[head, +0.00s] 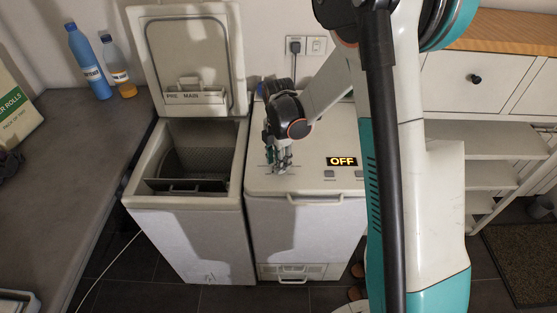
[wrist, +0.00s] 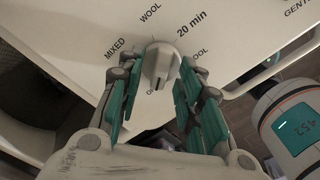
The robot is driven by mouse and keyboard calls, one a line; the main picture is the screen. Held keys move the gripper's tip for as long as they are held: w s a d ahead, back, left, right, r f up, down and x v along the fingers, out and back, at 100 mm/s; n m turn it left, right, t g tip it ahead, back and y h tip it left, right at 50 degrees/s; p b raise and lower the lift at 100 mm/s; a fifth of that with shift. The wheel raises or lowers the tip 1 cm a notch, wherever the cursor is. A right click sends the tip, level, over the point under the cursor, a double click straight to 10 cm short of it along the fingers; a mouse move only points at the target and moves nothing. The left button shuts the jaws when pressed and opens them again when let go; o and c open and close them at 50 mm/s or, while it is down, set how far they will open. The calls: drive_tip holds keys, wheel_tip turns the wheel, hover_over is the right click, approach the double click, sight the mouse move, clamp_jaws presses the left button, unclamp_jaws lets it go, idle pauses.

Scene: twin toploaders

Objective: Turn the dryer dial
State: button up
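The dryer (head: 305,212) is the right-hand white machine in the head view, with its lid closed and its display (head: 342,161) reading OFF. The dial (wrist: 161,62) is a grey knob on its top, seen in the wrist view amid the labels MIXED, WOOL and 20 min; other labels are partly covered. My gripper (head: 279,162) is low over the left part of the dryer top and hides the dial in the head view. In the wrist view my gripper's teal-padded fingers (wrist: 156,78) stand apart on either side of the dial; firm contact is not clear.
The left machine (head: 190,225) stands beside the dryer with its lid (head: 190,50) raised. A grey counter (head: 75,150) at the left holds a blue bottle (head: 89,63) and an orange-filled bottle (head: 119,70). White drawers and shelves (head: 490,150) are at the right.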

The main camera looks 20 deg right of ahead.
drive_tip(key=shift+c, duration=0.3)
clamp_jaws()
drive_tip(key=m+b, duration=0.1)
drive_tip(key=m, duration=0.2)
drive_tip(key=shift+w+m, duration=0.1)
drive_tip(key=shift+m, duration=0.3)
drive_tip(key=m, duration=0.4)
drive_tip(key=shift+w+m+b, duration=0.1)
drive_tip(key=shift+m+b, duration=0.2)
drive_tip(key=shift+b, duration=0.1)
drive_tip(key=m, duration=0.5)
drive_tip(key=shift+w+d+b, duration=0.1)
drive_tip(key=shift+b, duration=0.25)
drive_tip(key=m, duration=0.6)
drive_tip(key=shift+d, duration=0.1)
drive_tip(key=shift+m, duration=0.3)
